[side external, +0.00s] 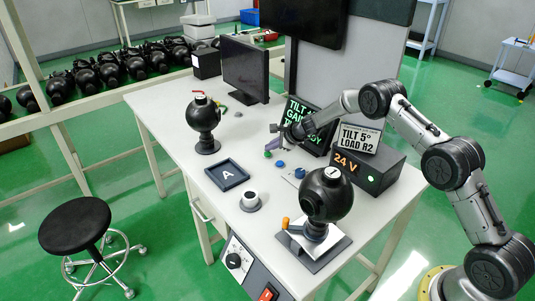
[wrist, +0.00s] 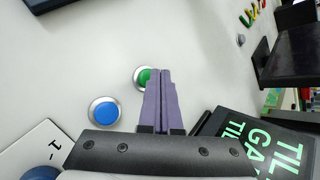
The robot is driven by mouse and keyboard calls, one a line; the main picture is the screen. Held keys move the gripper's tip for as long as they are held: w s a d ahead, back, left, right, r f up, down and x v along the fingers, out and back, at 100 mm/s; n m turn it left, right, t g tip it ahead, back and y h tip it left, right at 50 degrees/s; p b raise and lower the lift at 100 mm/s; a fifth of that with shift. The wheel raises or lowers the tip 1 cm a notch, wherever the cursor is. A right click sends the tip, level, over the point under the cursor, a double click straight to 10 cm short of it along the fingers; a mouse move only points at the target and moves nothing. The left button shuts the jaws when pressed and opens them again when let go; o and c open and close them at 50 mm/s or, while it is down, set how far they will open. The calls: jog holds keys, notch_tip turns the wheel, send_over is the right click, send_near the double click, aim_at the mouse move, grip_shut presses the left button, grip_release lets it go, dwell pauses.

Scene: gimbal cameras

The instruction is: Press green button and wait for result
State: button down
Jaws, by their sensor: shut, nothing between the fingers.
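The green button (wrist: 142,76) sits in a metal ring on the white table, partly hidden by my gripper's fingers in the wrist view. It shows small in the side view (side external: 267,154). My gripper (wrist: 162,72) is shut and empty, with its purple fingertips over or beside the right edge of the green button. I cannot tell whether they touch it. In the side view my gripper (side external: 272,143) is low over the table by the buttons. A dark display (wrist: 258,145) with green text, partly hidden, stands right of the fingers; it also shows in the side view (side external: 297,110).
A blue button (wrist: 104,112) lies left of the fingers. A black box (side external: 378,172) reads "24 V" under a sign "TILT 5° LOAD R2". Black gimbal spheres (side external: 203,115) (side external: 327,195) stand on the table (side external: 178,98). A tray marked A (side external: 227,174) and a monitor (side external: 245,68) are also there.

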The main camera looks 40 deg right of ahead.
aim_at(270, 154)
jog(key=shift+f, duration=0.45)
dwell(0.7)
jog(key=shift+r, duration=0.85)
jog(key=shift+r, duration=0.1)
jog(key=shift+r, duration=2.45)
